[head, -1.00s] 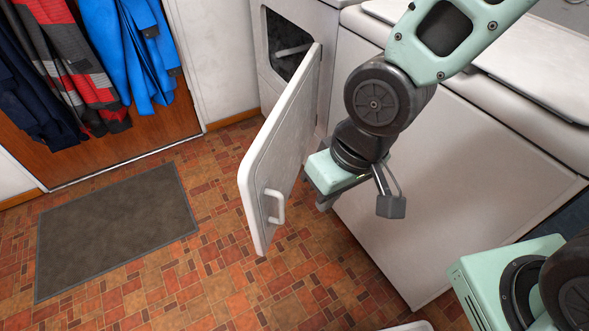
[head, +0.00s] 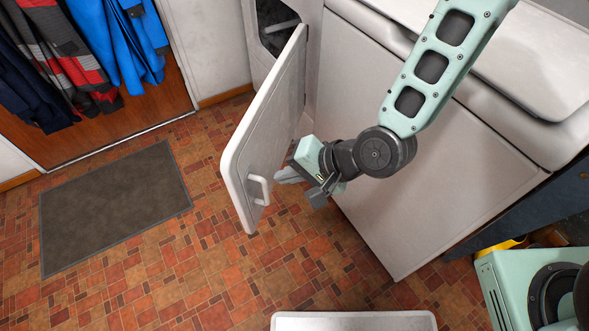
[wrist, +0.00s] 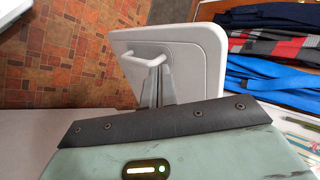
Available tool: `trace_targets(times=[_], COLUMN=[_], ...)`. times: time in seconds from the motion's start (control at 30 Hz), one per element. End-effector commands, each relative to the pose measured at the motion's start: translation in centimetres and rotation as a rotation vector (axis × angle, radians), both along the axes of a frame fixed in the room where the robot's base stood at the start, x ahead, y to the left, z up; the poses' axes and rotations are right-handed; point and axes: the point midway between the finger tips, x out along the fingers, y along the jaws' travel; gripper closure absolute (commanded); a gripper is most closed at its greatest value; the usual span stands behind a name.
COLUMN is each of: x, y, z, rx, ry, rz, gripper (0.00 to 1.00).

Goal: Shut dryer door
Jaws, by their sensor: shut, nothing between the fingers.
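The white dryer door (head: 272,125) stands open, swung out from the dryer (head: 312,70), whose dark opening (head: 279,30) shows partly behind it. A white bar handle (head: 260,189) is on the door face toward my gripper. My gripper (head: 280,176) is shut and empty, on the handle side of the door, its tips close to the handle. In the wrist view the fingers (wrist: 158,88) reach toward the door (wrist: 195,50) beside the handle (wrist: 146,57). I cannot tell whether they touch.
A white appliance (head: 405,160) stands right of the dryer, under my arm. A grey mat (head: 115,207) lies on the tiled floor at left. Jackets (head: 125,40) hang on a brown door behind. A white panel (head: 352,322) shows at the bottom edge. Floor left of the dryer door is clear.

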Motion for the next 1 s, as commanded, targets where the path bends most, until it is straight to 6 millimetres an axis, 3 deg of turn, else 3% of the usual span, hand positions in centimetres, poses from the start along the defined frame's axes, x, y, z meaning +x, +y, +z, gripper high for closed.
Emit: trace_targets(times=[0.27, 0.5, 1.0], x=[1.0, 2.0, 2.2], y=[4.1, 7.1, 7.8], z=[-4.1, -3.8, -3.8], rx=[-0.002, -0.001, -0.002], ry=[0.000, -0.003, -0.001], rz=[0.004, 0.003, 0.001], gripper=[1.00, 1.00, 1.00])
